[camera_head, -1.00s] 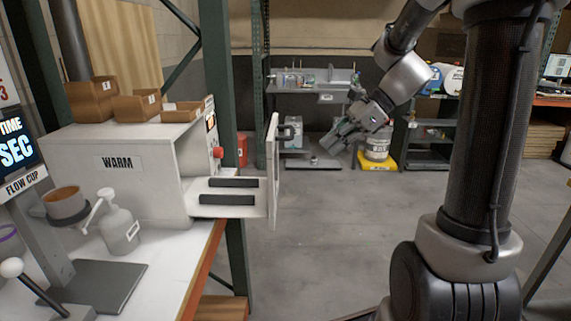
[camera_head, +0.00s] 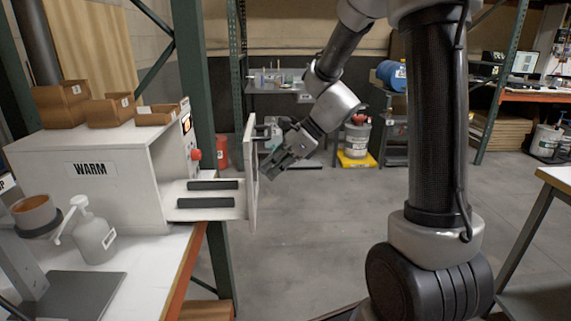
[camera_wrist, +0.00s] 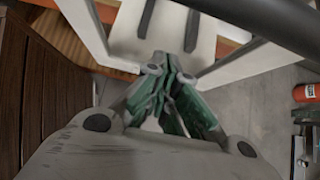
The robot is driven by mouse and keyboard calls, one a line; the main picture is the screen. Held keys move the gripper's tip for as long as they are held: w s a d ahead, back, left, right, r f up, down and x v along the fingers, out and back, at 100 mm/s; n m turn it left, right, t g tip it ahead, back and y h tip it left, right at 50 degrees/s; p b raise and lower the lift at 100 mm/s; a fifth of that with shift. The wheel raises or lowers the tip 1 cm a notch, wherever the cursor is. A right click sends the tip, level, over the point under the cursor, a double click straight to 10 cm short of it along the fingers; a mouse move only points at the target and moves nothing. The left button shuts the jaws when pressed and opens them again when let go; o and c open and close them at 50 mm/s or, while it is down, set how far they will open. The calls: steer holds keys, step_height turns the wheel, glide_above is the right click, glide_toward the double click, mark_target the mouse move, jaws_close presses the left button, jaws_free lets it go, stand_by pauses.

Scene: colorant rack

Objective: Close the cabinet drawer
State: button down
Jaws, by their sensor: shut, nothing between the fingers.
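A handle (camera_head: 268,132) shows on the panel's outer side. My gripper (camera_head: 270,170) is shut and empty, just right of the panel, pointing down and left. In the wrist view the shut green fingers (camera_wrist: 175,105) lie close to the white drawer (camera_wrist: 160,35). I cannot tell whether they touch the panel.
A green rack post (camera_head: 205,120) rises behind the drawer. Open floor (camera_head: 320,220) lies to the right of the drawer.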

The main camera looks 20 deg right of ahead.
steer(key=shift+w+a, duration=0.1)
steer(key=shift+a, duration=0.3)
steer(key=w+a, duration=0.2)
steer(key=a, duration=0.4)
steer(key=w+a, duration=0.2)
steer(key=a, duration=0.4)
steer(key=w+a, duration=0.2)
steer(key=a, duration=0.5)
steer(key=shift+w+a+r, duration=0.1)
steer(key=shift+w+a, duration=0.1)
steer(key=shift+a, duration=0.25)
